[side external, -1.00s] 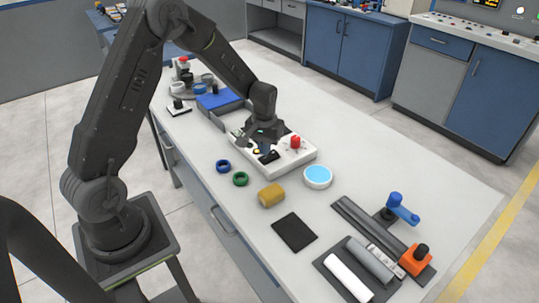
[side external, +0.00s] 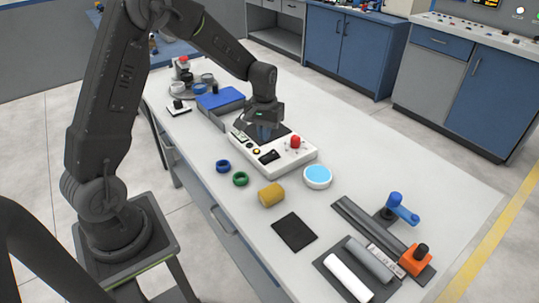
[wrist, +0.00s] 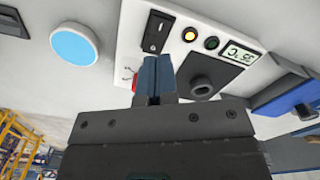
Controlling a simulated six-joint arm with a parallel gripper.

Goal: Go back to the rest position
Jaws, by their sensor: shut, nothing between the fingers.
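My gripper (side external: 264,136) points down over a white control box (side external: 291,163) on the bench. In the wrist view its two blue-grey fingers (wrist: 156,72) are together with nothing between them. The box carries a red knob (side external: 295,141), a black rocker switch (wrist: 157,31), a yellow light (wrist: 190,34), a green light (wrist: 211,43) and a small display (wrist: 239,56). The fingers show in front of the box face in the wrist view. I cannot tell the exact gap between fingertips and box.
A blue-topped round dish (side external: 318,176), a yellow cylinder (side external: 271,194), a blue ring (side external: 222,166) and a green ring (side external: 240,179) lie nearby. A white pipe (side external: 348,278) and a grey pipe (side external: 370,261) lie at the front. A blue box (side external: 220,98) stands behind.

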